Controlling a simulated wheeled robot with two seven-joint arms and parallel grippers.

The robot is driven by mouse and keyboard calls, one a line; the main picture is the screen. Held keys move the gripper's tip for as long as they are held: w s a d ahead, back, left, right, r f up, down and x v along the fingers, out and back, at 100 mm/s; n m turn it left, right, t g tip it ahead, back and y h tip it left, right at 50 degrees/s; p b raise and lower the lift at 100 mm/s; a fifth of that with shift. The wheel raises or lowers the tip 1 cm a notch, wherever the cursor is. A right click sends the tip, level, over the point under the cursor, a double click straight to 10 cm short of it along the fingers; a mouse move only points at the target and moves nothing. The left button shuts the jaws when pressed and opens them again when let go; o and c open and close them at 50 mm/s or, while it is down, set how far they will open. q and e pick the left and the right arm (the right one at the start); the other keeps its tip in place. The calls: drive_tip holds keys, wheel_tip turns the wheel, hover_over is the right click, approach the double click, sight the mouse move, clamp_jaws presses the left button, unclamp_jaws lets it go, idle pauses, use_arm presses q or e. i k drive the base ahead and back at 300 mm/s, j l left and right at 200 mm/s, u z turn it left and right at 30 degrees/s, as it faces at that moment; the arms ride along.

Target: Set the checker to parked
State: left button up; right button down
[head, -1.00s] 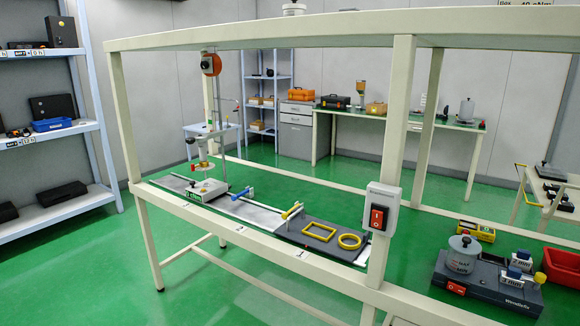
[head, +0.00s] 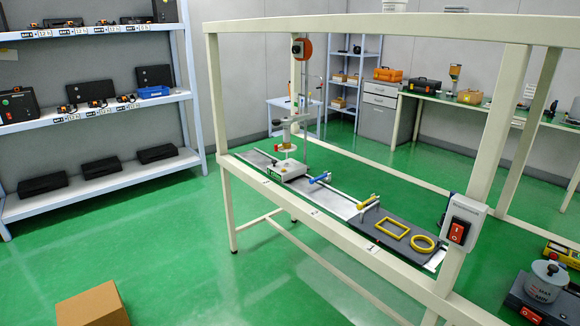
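No object is clearly labelled as the checker. A cream frame bench (head: 213,110) holds a test rig. A rail runs along the bench with a blue clamp (head: 320,177) and a yellow clamp (head: 368,201). A dark plate (head: 378,229) bears a yellow rectangular frame (head: 391,223) and a yellow ring (head: 422,243). A grey switch box with a red rocker (head: 458,231) is on the near-right post. Neither gripper is in view.
Shelves (head: 75,110) with black cases and a blue bin (head: 153,91) stand at the left. A cardboard box (head: 93,304) lies on the green floor at bottom left. A grey pot (head: 544,281) on a dark device is at the lower right. Open floor lies left of the bench.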

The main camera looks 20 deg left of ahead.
sight(295, 169)
drive_tip(key=i+j+z, duration=0.1)
drive_tip(key=i+j, duration=0.6)
drive_tip(key=i+j+z, duration=0.15)
drive_tip(key=i+j, duration=0.25)
drive_tip(key=j, duration=0.15)
drive_tip(key=i+j, duration=0.3)
drive_tip(key=j, duration=0.15)
drive_tip(key=i+j+z, duration=0.15)
drive_tip(key=i+j, duration=0.5)
drive_tip(key=j, duration=0.3)
drive_tip(key=z, duration=0.05)
